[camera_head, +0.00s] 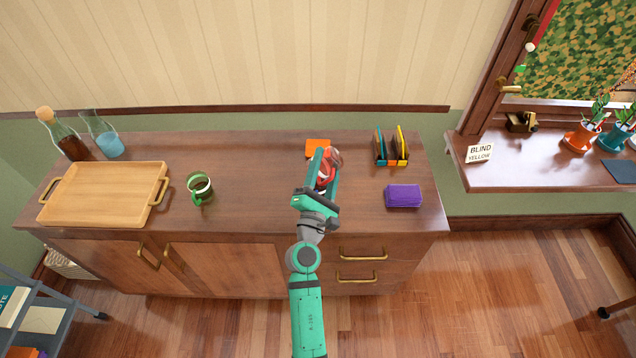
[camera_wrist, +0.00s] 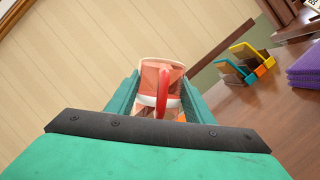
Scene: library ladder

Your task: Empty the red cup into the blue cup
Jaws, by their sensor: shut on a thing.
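My gripper (camera_head: 327,167) is shut on the red cup (camera_head: 335,158) over the right half of the cabinet top. In the wrist view the red cup (camera_wrist: 161,72) sits between the two green fingers, with its red handle facing the camera. Its wall looks partly see-through; I cannot tell what or how much is inside. I cannot tell its exact tilt or height above the wood. I see no blue cup in either view. A green cup with a handle (camera_head: 200,188) stands left of my gripper, apart from it, with its open top up.
The wooden tray (camera_head: 103,194), a corked bottle (camera_head: 64,138) and a flask with blue liquid (camera_head: 108,144) are at left. An orange pad (camera_head: 317,146), a small rack (camera_head: 391,148) and a purple stack (camera_head: 403,195) are near my gripper. Cabinet top (camera_head: 248,185) between green cup and gripper is clear.

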